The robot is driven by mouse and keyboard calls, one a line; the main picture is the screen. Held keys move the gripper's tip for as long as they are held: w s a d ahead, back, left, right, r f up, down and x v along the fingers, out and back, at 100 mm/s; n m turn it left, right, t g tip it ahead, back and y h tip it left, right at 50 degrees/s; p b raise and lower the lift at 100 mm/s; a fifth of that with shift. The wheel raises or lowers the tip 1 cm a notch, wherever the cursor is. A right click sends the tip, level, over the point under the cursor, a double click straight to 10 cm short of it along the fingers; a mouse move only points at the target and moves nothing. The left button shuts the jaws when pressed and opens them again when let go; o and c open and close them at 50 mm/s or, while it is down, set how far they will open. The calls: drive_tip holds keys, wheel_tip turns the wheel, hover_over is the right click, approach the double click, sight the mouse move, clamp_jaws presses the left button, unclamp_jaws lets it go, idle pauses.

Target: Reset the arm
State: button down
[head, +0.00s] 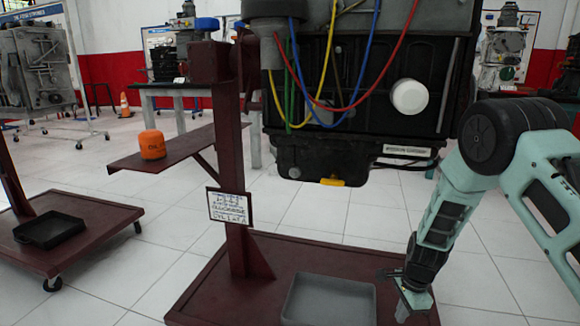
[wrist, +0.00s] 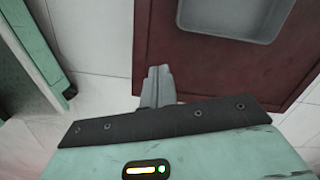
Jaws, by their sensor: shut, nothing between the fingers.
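My arm comes in from the right in the head view and hangs down beside the engine. My gripper (head: 405,308) points down over the right edge of the dark red stand base. In the wrist view its fingers (wrist: 158,85) are together with nothing between them. The engine (head: 365,100), with colored wires, is mounted on the dark red stand (head: 240,180) to the left of my arm.
A grey tray (head: 328,300) lies on the stand base left of my gripper; it also shows in the wrist view (wrist: 240,22). An orange oil filter (head: 152,144) sits on the side shelf (head: 187,146). Another stand base (head: 75,236) with a black tray (head: 50,231) is at left. Tiled floor is open at right.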

drive_tip(key=s+a+r+n+y+p, duration=0.1)
drive_tip(key=s+a+r+n, duration=0.6)
drive_tip(key=r, duration=0.3)
drive_tip(key=s+a+r+n, duration=0.5)
drive_tip(key=s+a+r, duration=0.25)
drive_tip(key=r, duration=0.35)
drive_tip(key=s+r+n+h, duration=0.1)
drive_tip(key=s+r+n, duration=0.4)
drive_tip(key=s, duration=0.4)
drive_tip(key=s+r+n, duration=0.3)
drive_tip(key=s+n, duration=0.4)
drive_tip(key=s, duration=0.1)
wheel_tip(320, 180, up, 38)
drive_tip(key=p, duration=3.9)
drive_tip(key=shift+s+a+r, duration=0.15)
drive_tip(key=shift+a, duration=0.05)
